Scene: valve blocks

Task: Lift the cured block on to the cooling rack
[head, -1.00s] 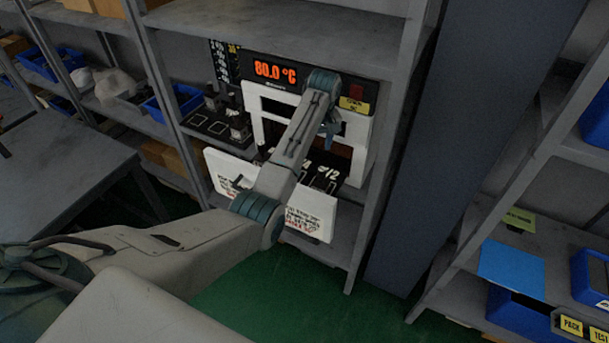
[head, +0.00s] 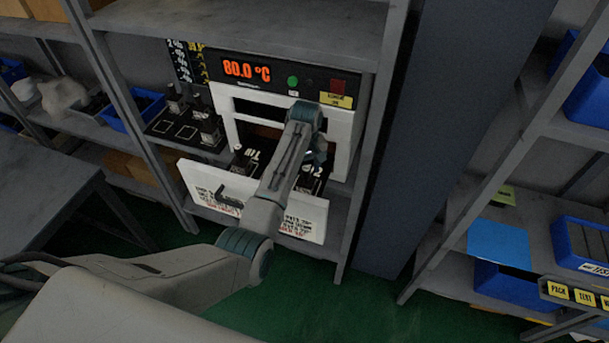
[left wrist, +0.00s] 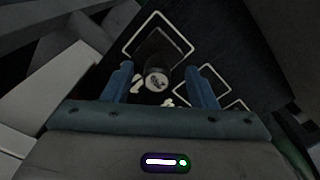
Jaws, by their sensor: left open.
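A dark block (left wrist: 157,80) with a pale round top stands on a black surface with white outlined squares in the left wrist view. My left gripper (left wrist: 161,82) is open, with one blue finger on each side of the block; I cannot tell whether they touch it. In the head view my left gripper (head: 317,152) is at the open oven (head: 342,135), largely hidden by my arm. The oven reads 80.0 °C, and its white door (head: 225,195) is folded down. A black board (head: 178,130) with outlined squares and several dark blocks stands left of the oven; I cannot tell if it is the cooling rack.
Grey shelf posts flank the oven, and a shelf (head: 250,32) lies above it. A dark column (head: 420,130) stands to the right. Blue bins (head: 505,285) and a blue sheet (head: 499,244) are on the right shelving. A grey table (head: 40,190) is at left.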

